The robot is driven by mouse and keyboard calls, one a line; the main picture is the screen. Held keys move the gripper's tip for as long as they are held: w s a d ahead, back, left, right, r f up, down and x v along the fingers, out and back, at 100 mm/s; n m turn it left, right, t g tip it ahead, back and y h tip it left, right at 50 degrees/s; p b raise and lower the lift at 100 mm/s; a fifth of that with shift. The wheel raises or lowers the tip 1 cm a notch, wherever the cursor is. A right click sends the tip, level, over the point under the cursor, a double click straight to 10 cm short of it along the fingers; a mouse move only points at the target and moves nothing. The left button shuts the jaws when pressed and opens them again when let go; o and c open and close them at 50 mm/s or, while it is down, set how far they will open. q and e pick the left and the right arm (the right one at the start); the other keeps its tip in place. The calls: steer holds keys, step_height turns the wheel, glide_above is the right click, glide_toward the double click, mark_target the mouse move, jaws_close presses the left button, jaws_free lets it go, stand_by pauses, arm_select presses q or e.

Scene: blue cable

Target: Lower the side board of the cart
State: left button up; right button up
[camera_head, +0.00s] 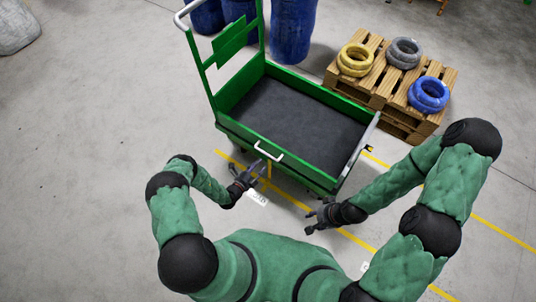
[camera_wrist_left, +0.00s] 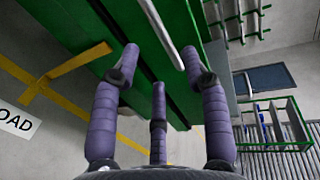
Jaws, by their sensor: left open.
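The green cart (camera_head: 240,92) has a dark bed and stands in the middle of the head view. Its near side board (camera_head: 235,131) is upright and carries a light grey handle (camera_head: 268,152). My left gripper (camera_head: 256,170) is open just below and in front of this handle. In the left wrist view the handle (camera_wrist_left: 160,32) runs beyond the spread fingers of my left gripper (camera_wrist_left: 160,68), across the gap between them; contact cannot be told. My right gripper (camera_head: 314,213) is open and empty, in front of the cart's near right corner and apart from it.
Wooden pallets (camera_head: 375,94) at the right bear a yellow coil (camera_head: 355,61), a grey coil (camera_head: 404,53) and a blue coil (camera_head: 428,94). Blue barrels (camera_head: 291,35) stand behind the cart. Yellow lines (camera_head: 488,231) mark the floor.

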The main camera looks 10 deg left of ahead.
arm_select(q)
steer(key=b, duration=0.2)
glide_toward(270, 153)
steer(key=w+d+r, duration=0.3)
steer(key=r, duration=0.1)
steer(key=shift+w+f, duration=0.15)
steer(key=shift+w, duration=0.8)
jaws_close()
